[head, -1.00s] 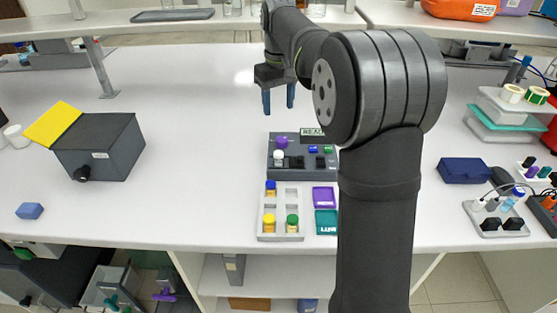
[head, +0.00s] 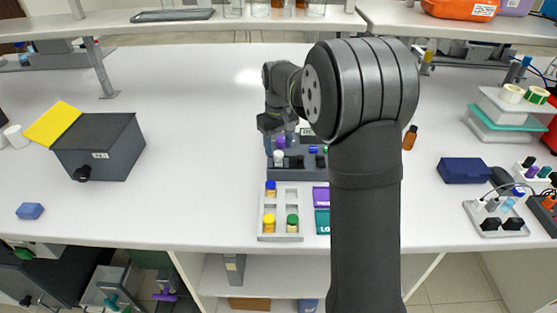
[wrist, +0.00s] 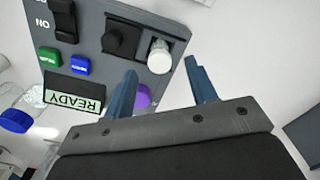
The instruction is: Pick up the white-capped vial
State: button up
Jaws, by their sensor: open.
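The white-capped vial (head: 278,158) stands at the left end of the grey rig (head: 300,175) in the head view. In the wrist view its white cap and pale body (wrist: 160,57) show at the rig's edge, beside a black knob. My gripper (head: 279,143) is open and empty, its blue fingers pointing down above the rig's back left part. In the wrist view the vial appears between and beyond the two fingertips (wrist: 160,70), with no contact visible. A purple knob (wrist: 143,97) lies close to the left finger and is partly hidden by my gripper.
A grey rack (head: 281,238) with blue-, yellow- and green-capped vials is in front of the rig. Purple and teal pads lie beside it, partly hidden by my arm. A READY display (wrist: 75,97) and buttons are on the rig. A brown bottle (head: 410,137) stands right. The left table is mostly clear.

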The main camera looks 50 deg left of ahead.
aim_at(278, 153)
jog(key=shift+f, duration=1.85)
jog(key=c, duration=1.1)
jog(key=shift+o, duration=0.2)
jog(key=shift+r, duration=0.15)
